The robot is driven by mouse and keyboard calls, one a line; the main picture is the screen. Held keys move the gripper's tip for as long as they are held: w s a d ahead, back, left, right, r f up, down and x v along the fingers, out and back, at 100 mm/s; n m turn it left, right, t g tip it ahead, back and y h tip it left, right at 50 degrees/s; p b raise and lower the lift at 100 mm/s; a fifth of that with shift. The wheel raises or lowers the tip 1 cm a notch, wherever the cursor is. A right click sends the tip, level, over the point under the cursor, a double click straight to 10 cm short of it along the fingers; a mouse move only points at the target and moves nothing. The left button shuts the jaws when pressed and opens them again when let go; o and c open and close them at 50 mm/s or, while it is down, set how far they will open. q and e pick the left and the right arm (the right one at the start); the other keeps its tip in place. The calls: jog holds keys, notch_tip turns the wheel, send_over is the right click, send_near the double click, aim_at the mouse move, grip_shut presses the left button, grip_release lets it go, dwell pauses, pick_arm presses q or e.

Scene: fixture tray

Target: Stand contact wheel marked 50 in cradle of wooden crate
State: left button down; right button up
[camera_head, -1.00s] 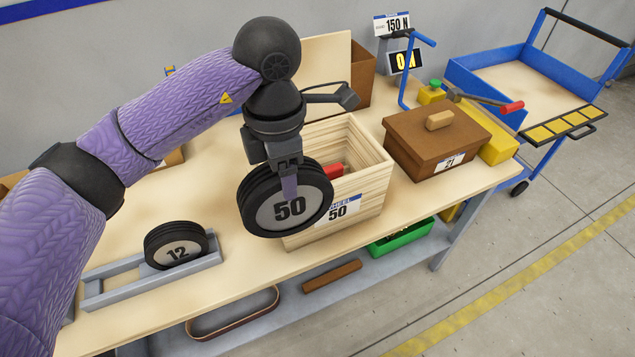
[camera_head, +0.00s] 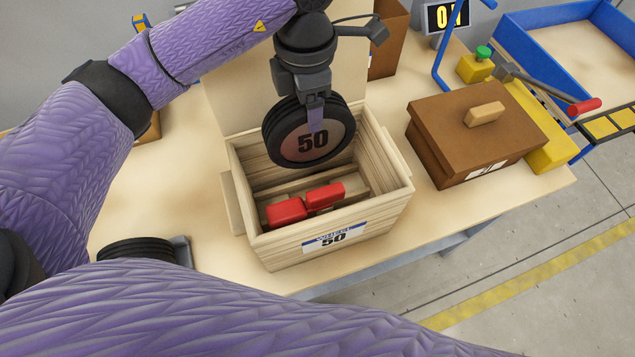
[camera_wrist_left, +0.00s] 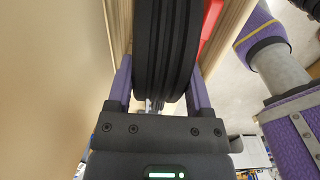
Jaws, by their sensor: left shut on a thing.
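The contact wheel marked 50 (camera_head: 298,150) is a black-tyred disc with a pale face, held upright. My left gripper (camera_head: 315,115) is shut on it from above, one purple finger across its face. The wheel hangs over the back part of the open wooden crate (camera_head: 392,205), labelled 50. I cannot tell whether its lower edge is below the rim. Two red blocks (camera_head: 287,210) sit inside the crate, in front of the wheel; the cradle is partly hidden. In the left wrist view the wheel (camera_wrist_left: 165,50) lies between the fingers. My right gripper is out of view.
A brown lidded box (camera_head: 445,140) stands close to the crate's right. A pale board (camera_head: 235,85) rises behind the crate. Another black wheel (camera_head: 135,250) lies at the left, partly hidden by my purple arm. The bench between it and the crate is mostly clear.

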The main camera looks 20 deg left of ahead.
aim_at(310, 158)
pick_arm(q)
notch_tip(310, 158, down, 8)
jog(key=b, duration=0.3)
jog(key=shift+w+r, duration=0.15)
jog(key=shift+r, duration=0.1)
notch_tip(310, 158, down, 6)
jog(key=shift+f+b, duration=0.25)
jog(key=shift+b, duration=0.5)
jog(key=shift+f+b, duration=0.35)
jog(key=shift+f, duration=1.6)
grip_release()
notch_tip(310, 158, up, 12)
jog(key=shift+f+p, duration=0.15)
jog(key=shift+p, duration=0.9)
jog(key=shift+r, duration=0.25)
